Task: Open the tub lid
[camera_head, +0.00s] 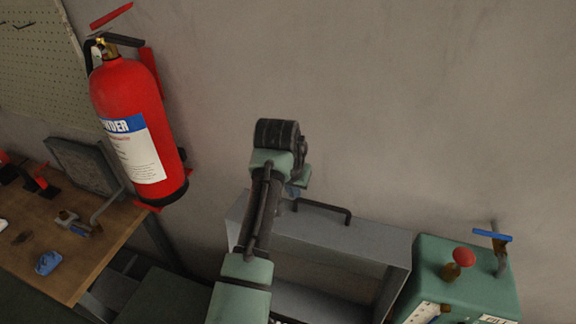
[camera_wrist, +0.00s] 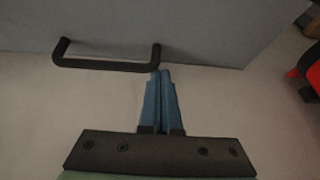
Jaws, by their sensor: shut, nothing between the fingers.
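A grey tub lid (camera_head: 330,240) with a black bar handle (camera_head: 335,208) stands low against the wall, right of my arm. Below the lid is a shaded recess; I cannot tell how far the lid is open. In the wrist view the grey lid panel (camera_wrist: 205,30) fills the top, with the handle (camera_wrist: 105,66) along its edge. My gripper (camera_wrist: 160,73) has its blue fingers shut together and empty, with the tips close to the handle's right end in the picture; contact is unclear. In the head view the gripper (camera_head: 293,191) is mostly hidden by my wrist, near the handle's left end.
A red fire extinguisher (camera_head: 130,125) hangs on the wall at left. A wooden bench (camera_head: 75,272) with tools and a blue item (camera_head: 47,262) stands below it. A green box (camera_head: 470,285) with a red knob (camera_head: 463,257) and a blue-handled valve (camera_head: 493,236) stands right of the tub.

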